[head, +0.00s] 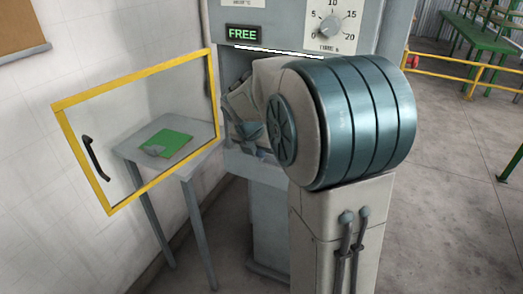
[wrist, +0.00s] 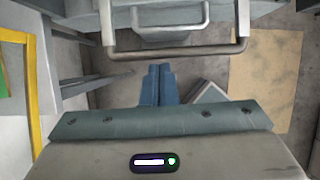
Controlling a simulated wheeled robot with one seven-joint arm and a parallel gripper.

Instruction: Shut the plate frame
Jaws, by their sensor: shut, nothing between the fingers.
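A yellow-edged clear panel (head: 132,81) with a black handle (head: 97,158) stands swung out to the left of the machine in the head view. Its yellow edge (wrist: 33,95) also shows at the left of the wrist view. A grey tubular bar frame (wrist: 178,52) sits at the machine front, near the top of the wrist view. I cannot tell for sure which of these is the plate frame. My gripper (wrist: 157,85) is shut and empty, a little below the bar in the picture, with no visible contact. In the head view my arm hides much of the machine opening.
A grey side table (head: 205,132) with a green sheet (head: 166,142) and a small grey item stands behind the clear panel. The machine (head: 283,22) has a lit FREE sign and a time dial. A brown sheet (wrist: 262,80) lies at the right of the wrist view.

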